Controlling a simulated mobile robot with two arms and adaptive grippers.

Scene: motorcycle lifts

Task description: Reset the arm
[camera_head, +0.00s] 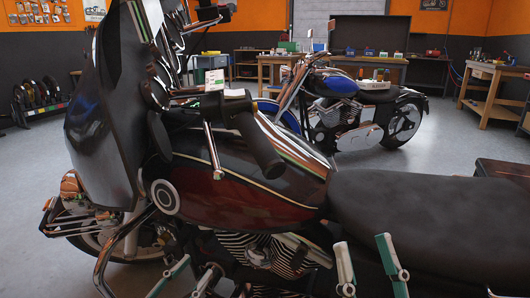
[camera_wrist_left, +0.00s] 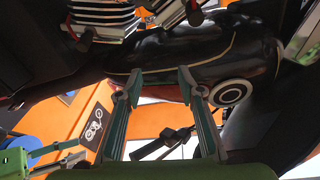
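My left gripper (camera_head: 192,274) is low in the head view, in front of the near motorcycle's engine. In the left wrist view my left gripper (camera_wrist_left: 159,88) shows two green and grey fingers held well apart, with nothing gripped between them. My right gripper (camera_head: 366,248) is at the bottom edge of the head view, in front of the seat's lower side. Its two fingers are apart, with nothing seen between them. Whether either gripper touches the motorcycle cannot be told.
A dark red and black motorcycle (camera_head: 245,192) fills the near view, with its long black seat (camera_head: 430,215) at the right. A blue motorcycle (camera_head: 340,105) stands behind. Workbenches (camera_head: 490,85) line the back, and grey floor (camera_head: 440,140) lies open between.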

